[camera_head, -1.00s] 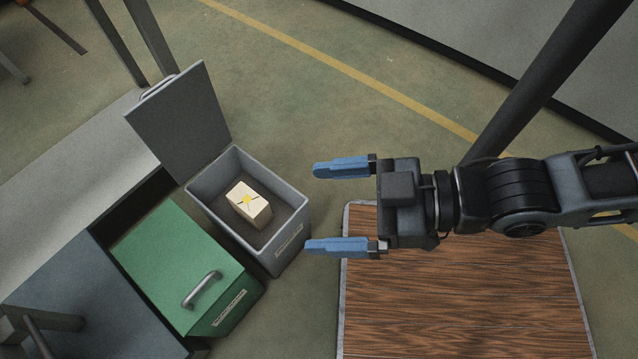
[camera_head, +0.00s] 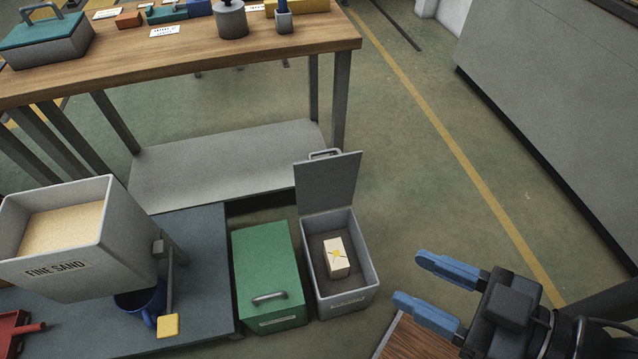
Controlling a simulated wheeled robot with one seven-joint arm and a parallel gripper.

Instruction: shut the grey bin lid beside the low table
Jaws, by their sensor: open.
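The grey bin (camera_head: 370,264) stands on the floor with its grey lid (camera_head: 328,183) raised upright at the back edge. The lid has a handle (camera_head: 324,154) at its top. A cream block (camera_head: 337,257) with a yellow mark lies inside the bin. My gripper (camera_head: 422,283) is at the lower right, to the right of the bin and apart from it. Its two blue fingers are spread and hold nothing. The low table (camera_head: 205,235), dark blue-grey, stands to the left, with a green bin between it and the grey bin.
The closed green bin (camera_head: 266,258) stands right beside the grey bin. A sand hopper (camera_head: 125,235) and a blue mug (camera_head: 140,302) are on the low table. A workbench (camera_head: 290,40) stands behind. A wooden surface (camera_head: 415,340) lies below my gripper. Floor right of the bin is clear.

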